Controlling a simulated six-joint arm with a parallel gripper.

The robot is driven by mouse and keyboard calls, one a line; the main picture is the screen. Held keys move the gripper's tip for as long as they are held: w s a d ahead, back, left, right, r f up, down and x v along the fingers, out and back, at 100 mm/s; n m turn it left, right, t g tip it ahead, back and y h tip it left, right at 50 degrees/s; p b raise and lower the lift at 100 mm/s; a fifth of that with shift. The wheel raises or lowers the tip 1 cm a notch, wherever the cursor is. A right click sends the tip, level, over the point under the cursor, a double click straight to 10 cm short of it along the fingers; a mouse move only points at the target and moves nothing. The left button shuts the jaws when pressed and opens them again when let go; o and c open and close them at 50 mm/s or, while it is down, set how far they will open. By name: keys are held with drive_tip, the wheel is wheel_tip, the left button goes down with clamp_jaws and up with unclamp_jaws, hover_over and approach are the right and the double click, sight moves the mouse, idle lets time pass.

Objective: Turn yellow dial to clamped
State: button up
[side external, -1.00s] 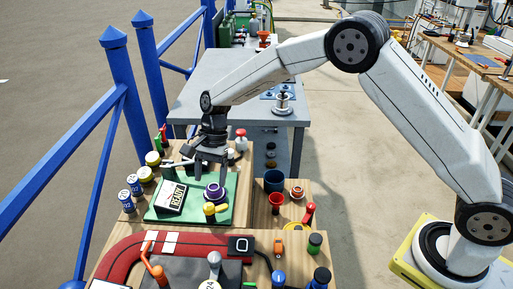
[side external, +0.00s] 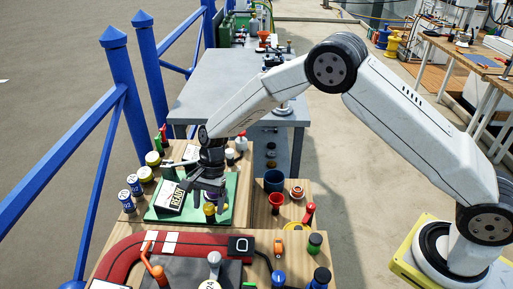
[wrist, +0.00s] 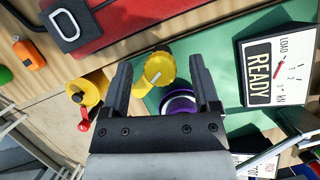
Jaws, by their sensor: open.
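My gripper is open. A purple ring-shaped piece (wrist: 178,104) sits beside the dial, closer to my palm. No clamped mark is readable.
A READY load display (side external: 170,197) stands on the green board (side external: 160,217), left of my gripper. A red curved track (side external: 125,251) lies in front.

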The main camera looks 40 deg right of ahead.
drive_tip(key=shift+c, duration=0.2)
clamp_jaws()
drive_tip(key=shift+n, duration=0.5)
drive_tip(key=n+h, duration=0.1)
drive_tip(key=n, duration=0.1)
drive_tip(key=n+g, duration=0.1)
drive_tip(key=n, duration=0.2)
drive_tip(key=shift+w+g+h, duration=0.1)
drive_tip(key=shift+g+h, duration=0.2)
drive_tip(key=shift+h, duration=0.1)
drive_tip(key=n+h, duration=0.1)
drive_tip(key=n, duration=0.2)
drive_tip(key=n+h, duration=0.1)
drive_tip(key=n, duration=0.2)
drive_tip(key=shift+a+g, duration=0.15)
drive_tip(key=shift+g, duration=0.15)
drive_tip(key=shift+o, duration=0.2)
unclamp_jaws()
